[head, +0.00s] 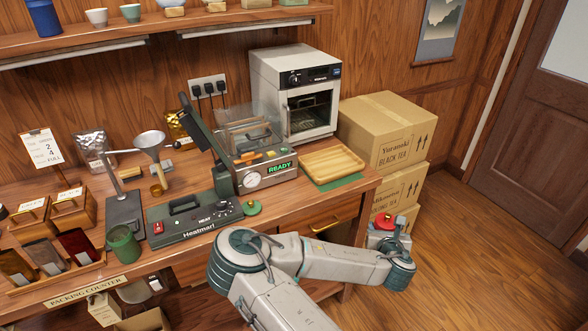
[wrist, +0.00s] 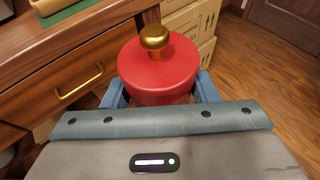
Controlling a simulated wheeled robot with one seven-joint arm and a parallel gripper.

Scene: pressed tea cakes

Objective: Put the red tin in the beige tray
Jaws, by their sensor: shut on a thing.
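The red tin (wrist: 158,70) is round with a gold knob on its lid. My gripper (wrist: 160,98) is shut on it, with a blue finger on each side, and holds it upright. In the head view the red tin (head: 383,222) shows at the end of my arm, off the right end of the counter and in front of the stacked cartons. The beige tray (head: 333,166) is a ribbed wooden tray, empty, on a green mat at the counter's right end. It lies up and left of my gripper in the head view.
A white oven (head: 297,95) stands behind the tray. A press machine marked READY (head: 265,172) stands to its left, with a heat sealer (head: 195,218) farther left. Cardboard cartons (head: 388,133) are stacked right of the counter. Open floor (head: 480,250) lies to the right.

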